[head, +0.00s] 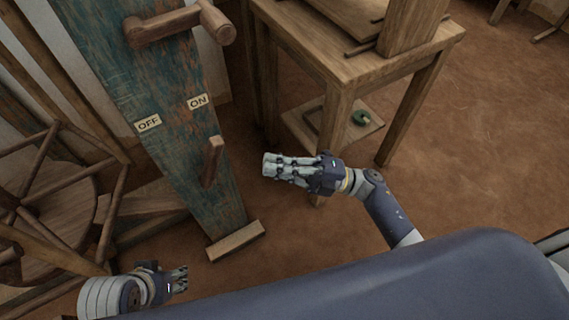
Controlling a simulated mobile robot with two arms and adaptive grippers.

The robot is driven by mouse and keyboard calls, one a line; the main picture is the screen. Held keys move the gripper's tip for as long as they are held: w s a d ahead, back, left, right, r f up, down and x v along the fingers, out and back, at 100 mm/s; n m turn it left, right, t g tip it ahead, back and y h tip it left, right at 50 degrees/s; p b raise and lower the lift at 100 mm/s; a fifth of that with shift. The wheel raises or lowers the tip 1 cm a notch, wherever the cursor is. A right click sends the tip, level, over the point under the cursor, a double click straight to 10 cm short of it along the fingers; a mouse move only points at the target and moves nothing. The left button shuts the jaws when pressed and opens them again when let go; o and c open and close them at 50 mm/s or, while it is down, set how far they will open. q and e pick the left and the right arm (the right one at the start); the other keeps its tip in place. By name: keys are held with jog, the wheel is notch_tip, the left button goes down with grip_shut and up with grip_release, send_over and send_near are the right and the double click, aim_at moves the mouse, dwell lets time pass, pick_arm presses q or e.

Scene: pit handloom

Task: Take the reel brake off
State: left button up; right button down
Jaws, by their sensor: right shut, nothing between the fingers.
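A tall blue-green worn wooden post (170,90) stands left of centre on a wooden foot. It carries an OFF label (148,123) on the left and an ON label (198,102) on the right. Below the labels a short wooden lever (213,161) sticks out, nearer the ON side. A wooden crank handle (180,25) sits higher on the post. My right gripper (268,166) is shut and empty, to the right of the lever and apart from it. My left gripper (184,278) is low at the left, away from the post; its fingers are too small to judge.
A wooden table (345,72) stands at the back, right of the post, with a low shelf holding a small green object (361,118). A wooden spoked frame (55,190) crowds the left side. The brown floor (490,150) at right is clear.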

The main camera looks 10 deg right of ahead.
aim_at(218, 154)
jog(key=x, duration=0.9)
pick_arm(q)
jog(key=shift+r, duration=0.15)
pick_arm(e)
jog(key=a+p, duration=0.1)
jog(key=p, duration=0.1)
jog(key=s+a+r+n+g+h+p, duration=0.1)
jog(key=a+p, duration=0.1)
jog(key=a+n+h+p, duration=0.1)
jog(key=p, duration=0.1)
jog(key=shift+s+a+r+p, duration=0.25)
jog(key=shift+a+r+p, duration=0.05)
jog(key=shift+a+r, duration=0.1)
pick_arm(q)
notch_tip(218, 154, down, 18)
jog(key=s+g+p, duration=0.1)
pick_arm(e)
jog(key=a, duration=0.1)
jog(key=s+a, duration=0.1)
jog(key=a, duration=0.2)
jog(key=shift+s+a+f, duration=0.1)
jog(key=shift+s+a, duration=0.05)
jog(key=shift+s, duration=0.1)
